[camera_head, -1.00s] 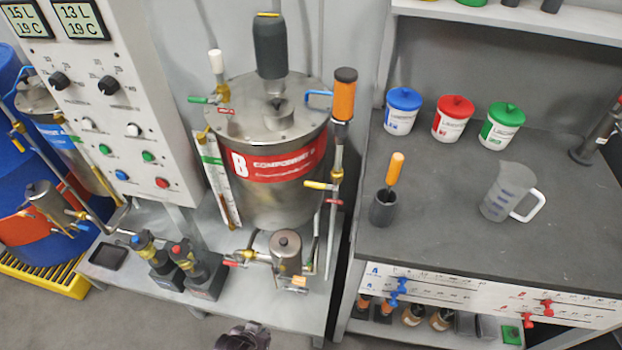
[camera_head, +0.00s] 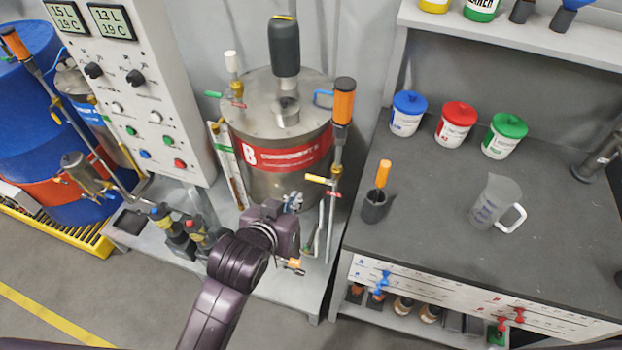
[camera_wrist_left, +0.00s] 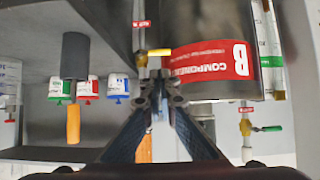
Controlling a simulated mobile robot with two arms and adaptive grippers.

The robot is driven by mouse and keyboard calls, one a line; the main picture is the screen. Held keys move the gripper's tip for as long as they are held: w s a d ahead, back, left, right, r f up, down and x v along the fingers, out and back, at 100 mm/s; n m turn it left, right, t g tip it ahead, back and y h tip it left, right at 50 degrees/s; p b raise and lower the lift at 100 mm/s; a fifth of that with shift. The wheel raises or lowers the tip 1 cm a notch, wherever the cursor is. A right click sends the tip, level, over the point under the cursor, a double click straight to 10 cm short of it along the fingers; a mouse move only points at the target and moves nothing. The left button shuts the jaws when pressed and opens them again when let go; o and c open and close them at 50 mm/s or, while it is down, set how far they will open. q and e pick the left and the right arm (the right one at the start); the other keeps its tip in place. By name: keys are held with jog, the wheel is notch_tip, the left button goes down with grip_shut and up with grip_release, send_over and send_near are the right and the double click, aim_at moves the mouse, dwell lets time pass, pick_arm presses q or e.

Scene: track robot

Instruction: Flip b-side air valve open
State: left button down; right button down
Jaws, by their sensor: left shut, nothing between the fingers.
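A blue lever (camera_head: 323,98) and a green lever (camera_head: 213,94) sit near the lid. I cannot read which is the air valve. My left gripper (camera_head: 293,202) is shut and empty in front of the tank, just below the yellow lever. In the left wrist view the fingertips (camera_wrist_left: 161,88) sit close to the yellow lever (camera_wrist_left: 159,52); contact is unclear.
The control panel (camera_head: 128,75) stands left of the tank. The grey workbench (camera_head: 430,235) at right holds lidded tubs, a clear jug (camera_head: 494,203) and a dark cup (camera_head: 374,207) with an orange-handled tool. My left arm hides the small pump at the tank's foot.

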aim_at(314, 179)
pick_arm(q)
jog(key=shift+w+f, duration=0.15)
pick_arm(e)
jog(key=shift+d, duration=0.55)
